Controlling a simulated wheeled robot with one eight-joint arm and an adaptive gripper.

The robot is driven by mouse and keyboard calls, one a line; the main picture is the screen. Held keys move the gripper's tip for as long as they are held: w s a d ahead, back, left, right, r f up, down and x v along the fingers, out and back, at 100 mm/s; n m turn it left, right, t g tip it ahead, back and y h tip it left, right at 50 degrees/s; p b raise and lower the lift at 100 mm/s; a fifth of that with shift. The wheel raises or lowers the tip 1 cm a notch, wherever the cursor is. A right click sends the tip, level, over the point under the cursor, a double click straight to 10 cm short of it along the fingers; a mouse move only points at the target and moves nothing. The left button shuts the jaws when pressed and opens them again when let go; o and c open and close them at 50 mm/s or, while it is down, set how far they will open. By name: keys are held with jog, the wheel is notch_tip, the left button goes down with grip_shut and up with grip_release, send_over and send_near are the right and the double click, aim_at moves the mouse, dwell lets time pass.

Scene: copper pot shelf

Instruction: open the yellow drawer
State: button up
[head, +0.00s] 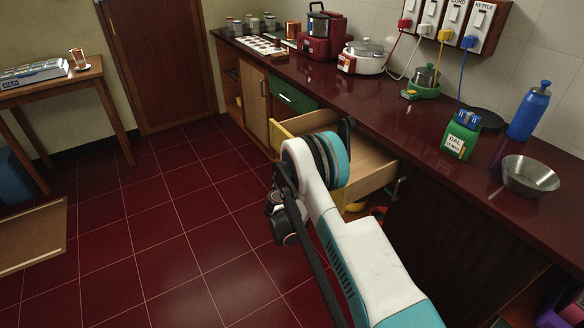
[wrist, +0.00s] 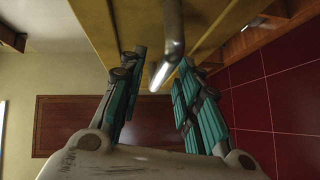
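The yellow drawer stands pulled well out from under the counter, its yellow front (head: 279,134) partly behind my arm and its pale wooden inside (head: 371,166) showing in the head view. In the wrist view its yellow front (wrist: 108,22) fills the top, with a curved metal handle (wrist: 172,45) sticking out. My gripper (wrist: 163,75) has its two teal fingers apart, one on each side of the handle. I see gaps between the handle and the fingers. In the head view my arm hides the fingers and the handle.
A green drawer (head: 292,96) with a handle is shut beside it. The dark red counter (head: 420,120) above carries a blue bottle (head: 529,112), a steel bowl (head: 530,175) and cookers. The tiled floor (head: 190,220) to the left is mostly clear, up to a small table (head: 50,82).

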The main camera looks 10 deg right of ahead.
jog(key=v, duration=0.7)
jog(key=shift+s, duration=0.25)
dwell(0.3)
